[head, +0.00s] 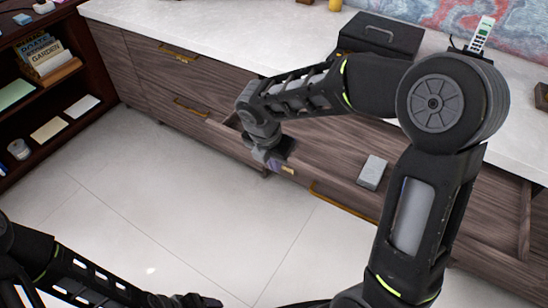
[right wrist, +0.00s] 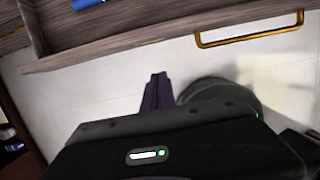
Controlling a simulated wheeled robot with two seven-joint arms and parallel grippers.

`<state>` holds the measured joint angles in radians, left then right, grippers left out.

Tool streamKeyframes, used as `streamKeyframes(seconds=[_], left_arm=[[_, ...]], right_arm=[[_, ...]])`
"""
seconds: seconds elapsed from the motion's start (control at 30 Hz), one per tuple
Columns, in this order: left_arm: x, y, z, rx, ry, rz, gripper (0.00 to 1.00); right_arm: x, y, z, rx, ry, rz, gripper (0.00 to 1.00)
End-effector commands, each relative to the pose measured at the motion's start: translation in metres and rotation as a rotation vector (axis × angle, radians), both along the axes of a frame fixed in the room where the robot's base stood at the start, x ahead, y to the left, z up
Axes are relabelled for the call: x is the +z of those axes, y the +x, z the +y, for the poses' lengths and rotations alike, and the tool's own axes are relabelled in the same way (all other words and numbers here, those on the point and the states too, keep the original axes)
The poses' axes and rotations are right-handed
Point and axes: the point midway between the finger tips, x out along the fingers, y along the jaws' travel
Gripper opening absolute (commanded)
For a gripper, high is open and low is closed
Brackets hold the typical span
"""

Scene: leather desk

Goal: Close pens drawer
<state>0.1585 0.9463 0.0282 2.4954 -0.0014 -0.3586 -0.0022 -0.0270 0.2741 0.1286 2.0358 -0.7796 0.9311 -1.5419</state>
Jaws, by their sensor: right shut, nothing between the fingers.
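An open drawer in the wooden desk front shows in the head view, with a gold handle (head: 345,200) on its front and a grey block (head: 372,172) inside. In the right wrist view, a drawer's front edge (right wrist: 150,38) crosses the top, with part of a blue pen-like object (right wrist: 88,3) behind it and a gold handle (right wrist: 250,28) on its outer side. My right gripper (head: 282,163) is shut and empty near the drawer's left end; its fingers (right wrist: 157,88) also show in the wrist view, over the floor. Contact is unclear. My left gripper (head: 190,300) is low at the bottom edge.
The white desktop (head: 255,48) holds a black box (head: 382,35) and a cordless phone (head: 481,36). Closed-looking drawers with gold handles (head: 190,106) are at the left. A dark bookshelf (head: 95,70) stands farther left. The pale floor (head: 165,195) in front is clear.

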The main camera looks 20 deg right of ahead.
Motion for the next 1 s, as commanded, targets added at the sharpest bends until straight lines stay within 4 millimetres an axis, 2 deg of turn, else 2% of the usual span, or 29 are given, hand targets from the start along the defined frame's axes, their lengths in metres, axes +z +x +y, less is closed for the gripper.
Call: streamKeyframes(seconds=[0.03, 0.3, 0.4, 0.6, 1.0], left_arm=[[-0.003, 0.0, 0.0, 0.0, 0.0, 0.0, 0.76], [-0.011, 0.0, 0.0, -0.001, 0.0, 0.0, 0.76], [-0.005, 0.0, 0.0, 0.0, 0.0, 0.0, 0.76], [-0.003, 0.0, 0.0, 0.0, 0.0, 0.0, 0.76], [-0.003, 0.0, 0.0, 0.0, 0.0, 0.0, 0.76]], right_arm=[[-0.012, 0.0, -0.002, 0.0, -0.001, 0.005, 0.0], [-0.066, 0.008, -0.013, 0.0, 0.001, 0.004, 0.0], [-0.059, 0.019, -0.029, -0.005, 0.0, 0.0, 0.0], [-0.06, 0.029, -0.043, -0.001, 0.0, 0.001, 0.0], [-0.06, 0.031, -0.045, 0.0, 0.0, 0.0, 0.0]])
